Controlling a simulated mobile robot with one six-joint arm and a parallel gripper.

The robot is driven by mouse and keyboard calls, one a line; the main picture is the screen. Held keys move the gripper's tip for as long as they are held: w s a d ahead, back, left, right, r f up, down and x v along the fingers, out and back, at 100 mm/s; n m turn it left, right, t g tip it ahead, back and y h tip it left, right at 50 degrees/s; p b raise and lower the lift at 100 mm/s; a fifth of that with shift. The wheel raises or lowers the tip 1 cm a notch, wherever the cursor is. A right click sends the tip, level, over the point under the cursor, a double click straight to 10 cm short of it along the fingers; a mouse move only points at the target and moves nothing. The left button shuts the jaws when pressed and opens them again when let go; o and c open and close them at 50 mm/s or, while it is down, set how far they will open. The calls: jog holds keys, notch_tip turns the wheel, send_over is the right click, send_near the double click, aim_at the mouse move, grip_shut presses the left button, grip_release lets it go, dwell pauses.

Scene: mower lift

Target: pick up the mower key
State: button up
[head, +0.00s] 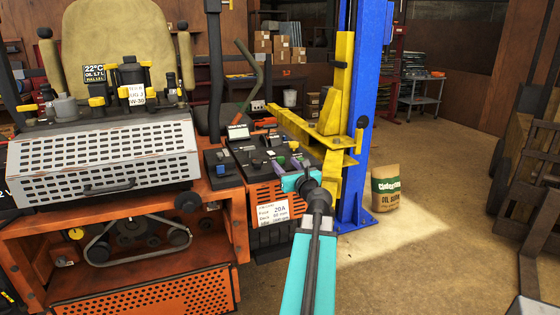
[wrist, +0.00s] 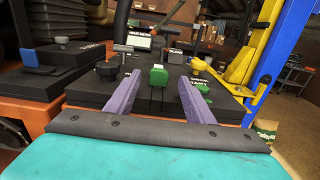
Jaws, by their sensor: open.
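My gripper (wrist: 160,77) is open, with its two purple fingers apart and nothing held between them. In the head view my gripper (head: 288,162) is over the black control console at the mower's right side. In the wrist view a green block-shaped piece (wrist: 158,76) shows between the fingertips, farther out on the black console (wrist: 90,93). A grey T-shaped handle (wrist: 123,50) stands left of it, behind a dark knob (wrist: 107,69). I cannot tell for certain which piece is the mower key. The right finger partly covers another green piece (wrist: 197,84).
The orange mower (head: 140,290) fills the left. The blue lift post (head: 368,100) and its yellow arm (head: 340,85) stand close behind the console. A sack (head: 386,188) stands on the floor by the post. Open floor lies to the right.

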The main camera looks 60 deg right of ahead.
aim_at(282, 160)
jog(key=shift+x, duration=1.75)
jog(key=shift+p+x, duration=0.85)
jog(key=shift+x, duration=1.75)
jog(key=c, duration=1.1)
